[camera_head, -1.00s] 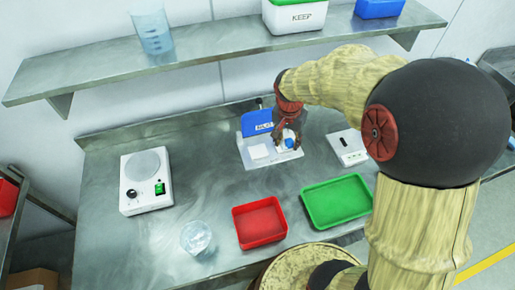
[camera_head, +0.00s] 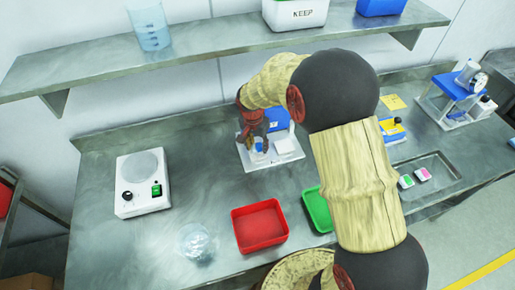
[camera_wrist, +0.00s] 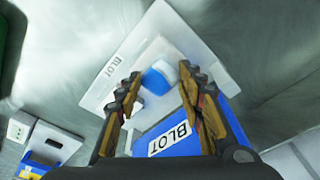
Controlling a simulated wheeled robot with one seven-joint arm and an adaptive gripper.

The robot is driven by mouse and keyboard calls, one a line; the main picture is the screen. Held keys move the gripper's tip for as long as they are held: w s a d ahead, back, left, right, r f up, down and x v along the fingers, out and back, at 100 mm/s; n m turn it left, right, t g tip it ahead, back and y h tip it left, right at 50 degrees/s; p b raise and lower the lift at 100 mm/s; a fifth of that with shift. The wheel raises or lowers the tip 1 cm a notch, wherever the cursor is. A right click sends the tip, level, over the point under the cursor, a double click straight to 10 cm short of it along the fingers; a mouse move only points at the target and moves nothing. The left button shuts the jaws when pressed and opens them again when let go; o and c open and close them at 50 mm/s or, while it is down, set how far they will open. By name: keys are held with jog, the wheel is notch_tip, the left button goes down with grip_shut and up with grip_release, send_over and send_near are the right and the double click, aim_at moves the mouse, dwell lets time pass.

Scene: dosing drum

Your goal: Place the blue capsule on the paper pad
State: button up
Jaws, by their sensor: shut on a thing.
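The blue capsule (camera_head: 259,147) is between the fingers of my gripper (camera_head: 254,140), which is shut on it. In the wrist view the capsule (camera_wrist: 155,81) shows blue between the fingertips, with a pale area against it. The white paper pad (camera_wrist: 158,50) lies behind and partly under the capsule in that view. In the head view the fingers and capsule cover most of the pad. I cannot tell whether the capsule touches it. The blotting station's pale base (camera_head: 250,164) carries a blue block marked BLOT (camera_wrist: 170,137).
A raised white square (camera_head: 286,146) sits on the base right of my gripper. A red tray (camera_head: 260,226), a green tray (camera_head: 317,208) and a clear beaker (camera_head: 196,243) stand in front. A white device with a round plate (camera_head: 144,184) is at left. A metal shelf (camera_head: 200,56) hangs above.

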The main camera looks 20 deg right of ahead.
jog(key=shift+f, duration=0.7)
jog(key=shift+f, duration=0.1)
jog(key=shift+f, duration=0.15)
jog(key=o, duration=0.9)
